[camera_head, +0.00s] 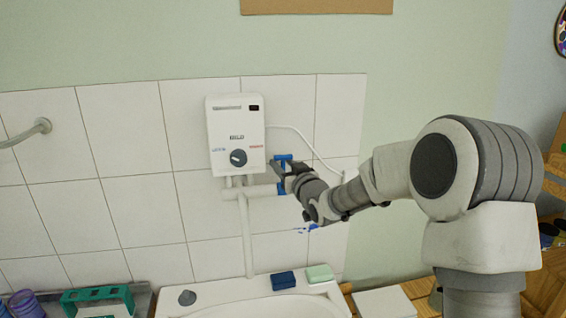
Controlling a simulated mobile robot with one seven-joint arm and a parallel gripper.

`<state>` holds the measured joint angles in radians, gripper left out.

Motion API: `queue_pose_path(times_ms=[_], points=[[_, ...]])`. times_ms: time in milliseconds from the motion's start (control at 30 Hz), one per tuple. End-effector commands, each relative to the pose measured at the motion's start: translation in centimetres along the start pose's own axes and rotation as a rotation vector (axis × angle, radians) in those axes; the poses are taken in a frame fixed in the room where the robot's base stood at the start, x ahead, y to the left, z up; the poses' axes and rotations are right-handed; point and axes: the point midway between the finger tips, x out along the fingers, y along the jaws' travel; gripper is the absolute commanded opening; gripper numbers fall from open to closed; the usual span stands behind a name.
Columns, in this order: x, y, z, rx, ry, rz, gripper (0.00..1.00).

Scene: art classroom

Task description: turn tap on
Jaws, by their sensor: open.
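A white wall water heater (236,135) with a dark round knob (238,158) hangs on the tiled wall. White pipes (247,225) run below it, one down toward the sink and a short one to the right. Blue parts (282,189), apparently a tap handle, show at the right end of the short pipe. My gripper (281,175) is open right at these blue parts, to the right of and below the heater. It partly covers them, and I cannot tell whether it touches them.
A white sink (235,300) stands below, with a dark blue block (283,281) and a pale green block (319,273) on its rim. A teal holder (98,301) and purple cups (24,304) are at the lower left. A grey pipe (26,133) sticks out at the left.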

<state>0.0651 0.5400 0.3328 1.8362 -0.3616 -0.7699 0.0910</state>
Motion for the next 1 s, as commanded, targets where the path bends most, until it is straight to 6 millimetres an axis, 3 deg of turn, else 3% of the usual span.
queue_pose_path(times_ms=[333,600,1000], points=[[0.34,-0.02,-0.03,-0.001,0.001,0.0,0.45],[0.32,-0.02,-0.03,0.0,0.001,0.0,0.0],[0.31,-0.02,-0.03,0.0,0.001,0.0,0.0]])
